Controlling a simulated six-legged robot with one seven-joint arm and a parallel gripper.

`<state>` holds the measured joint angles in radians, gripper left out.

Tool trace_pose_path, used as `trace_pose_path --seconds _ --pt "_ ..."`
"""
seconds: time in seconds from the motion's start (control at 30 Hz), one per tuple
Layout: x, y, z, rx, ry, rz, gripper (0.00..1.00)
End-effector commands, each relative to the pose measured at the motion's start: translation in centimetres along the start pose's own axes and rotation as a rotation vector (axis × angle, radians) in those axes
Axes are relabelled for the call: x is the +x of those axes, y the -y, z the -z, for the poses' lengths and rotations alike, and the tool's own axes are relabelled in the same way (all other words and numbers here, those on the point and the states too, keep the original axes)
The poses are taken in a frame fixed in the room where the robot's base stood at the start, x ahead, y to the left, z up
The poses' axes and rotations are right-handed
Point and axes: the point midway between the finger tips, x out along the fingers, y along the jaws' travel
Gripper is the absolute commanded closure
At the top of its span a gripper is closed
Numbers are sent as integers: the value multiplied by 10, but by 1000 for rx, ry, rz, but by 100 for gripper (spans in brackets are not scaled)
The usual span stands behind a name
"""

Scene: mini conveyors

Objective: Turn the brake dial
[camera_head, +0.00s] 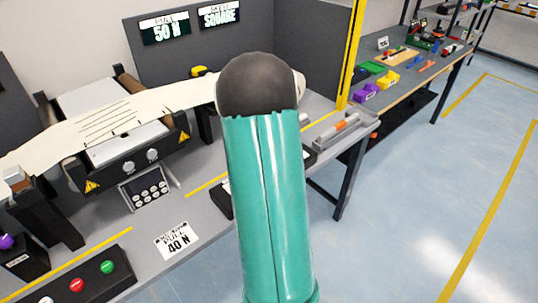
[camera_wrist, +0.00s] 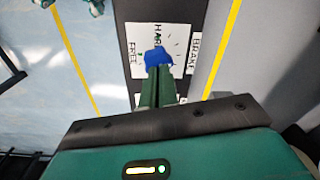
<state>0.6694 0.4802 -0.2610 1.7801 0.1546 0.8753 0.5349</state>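The brake dial (camera_wrist: 158,57) is a blue knob on a white plate (camera_wrist: 143,36) marked FREE and HARD, with a BRAKE label beside it, in the wrist view. My gripper (camera_wrist: 161,71) has dark green fingers close together, their tips right at the near edge of the dial. I cannot tell whether they touch it or whether part of the knob is between them. In the head view, my teal arm covers the middle and hides the dial and gripper.
A small conveyor (camera_head: 110,130) with a cream belt stands at left on the grey bench. A button box (camera_head: 80,282) is at the front left. A 40 N card (camera_head: 179,240) lies on the bench. Blue floor (camera_head: 440,200) is open at right.

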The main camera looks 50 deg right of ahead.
Motion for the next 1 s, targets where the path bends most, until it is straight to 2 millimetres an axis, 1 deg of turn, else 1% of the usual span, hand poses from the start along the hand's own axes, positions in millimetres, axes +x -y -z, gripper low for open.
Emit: trace_pose_path --seconds 0.03,0.13,0.23,0.27,0.3,0.37,0.4,0.47,1.0 --pt "17 -4 -10 42 26 -24 100" --pt "17 -3 -10 136 26 -24 100" --pt "17 -2 -11 134 27 -22 81" --pt "17 -2 -11 133 27 -21 80" --pt "5 -1 -3 140 8 -6 76" --pt "4 -1 -3 140 8 -6 57" --pt "3 -2 -3 140 7 -7 50" --pt "0 -4 -2 140 8 -8 46" --pt "-38 0 1 139 2 -1 46"
